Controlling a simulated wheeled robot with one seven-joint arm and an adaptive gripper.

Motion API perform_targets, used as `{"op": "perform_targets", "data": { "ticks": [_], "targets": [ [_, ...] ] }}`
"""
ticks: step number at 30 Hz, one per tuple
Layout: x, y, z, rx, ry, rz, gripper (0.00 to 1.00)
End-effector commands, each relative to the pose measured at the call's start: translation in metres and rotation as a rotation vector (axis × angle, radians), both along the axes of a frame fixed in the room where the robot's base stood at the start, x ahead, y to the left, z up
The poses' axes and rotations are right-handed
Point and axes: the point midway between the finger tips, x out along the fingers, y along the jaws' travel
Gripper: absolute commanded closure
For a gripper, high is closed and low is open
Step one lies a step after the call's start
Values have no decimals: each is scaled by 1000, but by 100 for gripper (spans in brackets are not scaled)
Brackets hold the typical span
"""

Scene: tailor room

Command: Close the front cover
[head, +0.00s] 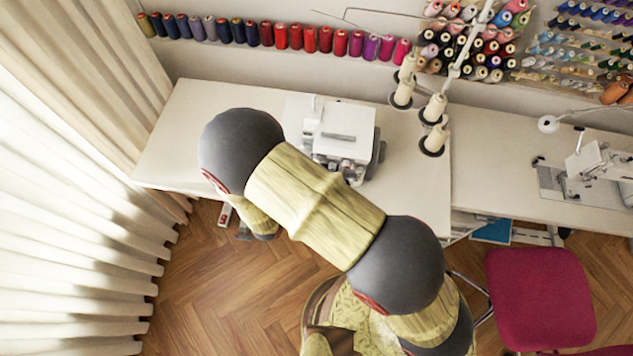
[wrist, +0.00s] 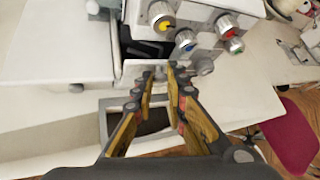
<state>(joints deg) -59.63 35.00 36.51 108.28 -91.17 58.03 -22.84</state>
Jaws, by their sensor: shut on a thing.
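The white overlock sewing machine (head: 343,122) stands on the white table, its front dials facing the room. The wrist view shows the machine (wrist: 205,14) close up, with yellow, blue, green and red marked dials. Its front cover (wrist: 131,70) appears as a pale, lowered panel below the dark opening at the machine's front. My gripper (wrist: 160,74) is at this panel with its fingertips close together, shut on its edge. The fingers hide part of the contact. In the head view my arm hides the gripper and the cover.
The white table (head: 176,140) has bare room left of the machine. Thread cones (head: 434,107) stand on the right. A second sewing machine (head: 600,160) is farther right. A magenta chair (head: 540,295) stands at the lower right. A curtain (head: 70,200) hangs at the left.

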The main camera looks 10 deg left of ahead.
Motion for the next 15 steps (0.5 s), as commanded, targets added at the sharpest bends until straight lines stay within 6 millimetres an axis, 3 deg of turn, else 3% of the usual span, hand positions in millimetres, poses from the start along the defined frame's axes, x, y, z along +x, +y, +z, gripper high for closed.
{"op": "perform_targets", "data": {
  "ticks": [15],
  "targets": [
    [8, -2, 3, 4, 78, -2, 100]
  ]
}}
